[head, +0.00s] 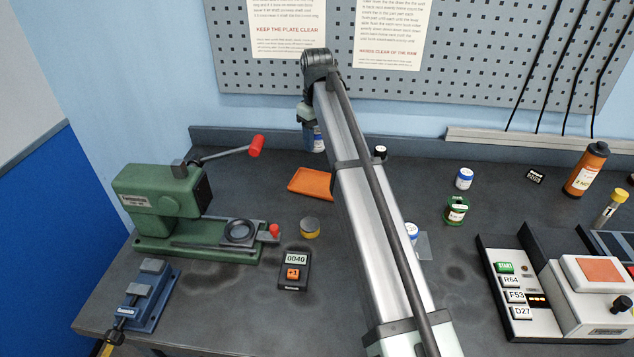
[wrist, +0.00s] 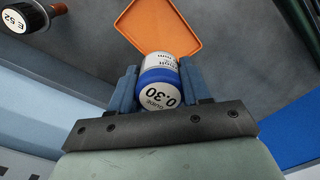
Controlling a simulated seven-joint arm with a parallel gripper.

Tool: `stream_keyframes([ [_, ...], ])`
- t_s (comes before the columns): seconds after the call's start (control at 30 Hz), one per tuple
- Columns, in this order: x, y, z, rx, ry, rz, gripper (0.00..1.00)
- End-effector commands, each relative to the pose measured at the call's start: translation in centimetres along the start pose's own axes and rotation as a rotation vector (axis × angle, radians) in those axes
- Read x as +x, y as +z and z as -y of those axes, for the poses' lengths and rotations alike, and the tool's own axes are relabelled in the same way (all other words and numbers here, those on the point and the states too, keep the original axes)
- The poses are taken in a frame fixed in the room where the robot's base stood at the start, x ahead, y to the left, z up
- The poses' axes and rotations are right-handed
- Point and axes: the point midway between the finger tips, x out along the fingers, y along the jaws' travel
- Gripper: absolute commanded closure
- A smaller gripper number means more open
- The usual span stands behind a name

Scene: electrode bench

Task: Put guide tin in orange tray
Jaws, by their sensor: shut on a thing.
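The guide tin (wrist: 158,82) is a small white tin with a blue lid marked "0.30" and "guide" in the wrist view. My gripper (wrist: 158,84) is shut on it, with a blue finger on each side. In the head view the tin (head: 317,140) shows in part below my gripper (head: 314,132), at the far end of my arm. The orange tray (head: 311,183) lies on the bench just in front of the tin in the head view. In the wrist view the tray (wrist: 160,25) is beyond the tin, which overlaps its near edge. The tray looks empty where it shows.
A green press (head: 165,210) with a red-knobbed lever stands left of the tray. A yellow-sided tin (head: 310,227) and a counter (head: 294,270) sit nearer. Right of my arm are a white-and-blue tin (head: 464,178) and a green tin (head: 456,210). My arm hides part of the bench.

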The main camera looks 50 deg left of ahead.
Motion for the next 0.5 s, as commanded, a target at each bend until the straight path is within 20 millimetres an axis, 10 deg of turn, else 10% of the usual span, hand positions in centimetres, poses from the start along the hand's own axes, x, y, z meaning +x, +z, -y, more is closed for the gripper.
stream_keyframes([
  [0.5,6.0,0.1,0.1,-0.001,-0.001,0.001,0.87],
])
